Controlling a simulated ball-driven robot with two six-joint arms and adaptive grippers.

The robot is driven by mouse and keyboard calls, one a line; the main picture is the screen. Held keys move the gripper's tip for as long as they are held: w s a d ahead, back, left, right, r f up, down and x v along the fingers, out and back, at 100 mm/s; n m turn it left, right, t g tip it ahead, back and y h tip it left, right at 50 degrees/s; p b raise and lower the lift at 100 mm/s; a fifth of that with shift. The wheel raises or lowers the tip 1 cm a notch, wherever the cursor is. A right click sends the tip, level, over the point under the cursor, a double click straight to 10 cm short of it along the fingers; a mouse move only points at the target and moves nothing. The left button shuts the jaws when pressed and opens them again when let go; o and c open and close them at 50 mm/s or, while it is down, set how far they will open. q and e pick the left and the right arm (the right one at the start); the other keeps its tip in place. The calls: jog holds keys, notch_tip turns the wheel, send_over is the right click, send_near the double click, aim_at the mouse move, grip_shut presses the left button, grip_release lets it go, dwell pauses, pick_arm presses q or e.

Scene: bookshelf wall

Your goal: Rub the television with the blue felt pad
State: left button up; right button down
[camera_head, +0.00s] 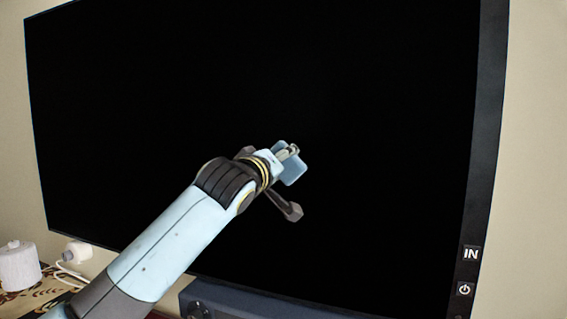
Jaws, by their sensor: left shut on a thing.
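The television (390,110) is a large black screen with a dark frame. It fills most of the head view and is tilted in the picture. My left gripper (291,153) is in front of the middle of the screen and is shut on the blue felt pad (294,171). The pad is a small, flat, light-blue piece, partly hidden behind the fingers. I cannot tell whether the pad touches the screen. My right gripper is not in view.
A dark bar-shaped box (250,301) lies below the television. A white cylinder (18,266) and a white plug-like object with a cable (77,252) are at the lower left. Pale wall (535,150) shows at the right.

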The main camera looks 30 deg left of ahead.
pick_arm(q)
jog(key=shift+p+v, duration=0.4)
jog(key=shift+v, duration=2.45)
jog(key=shift+f, duration=0.1)
jog(key=shift+v, duration=1.5)
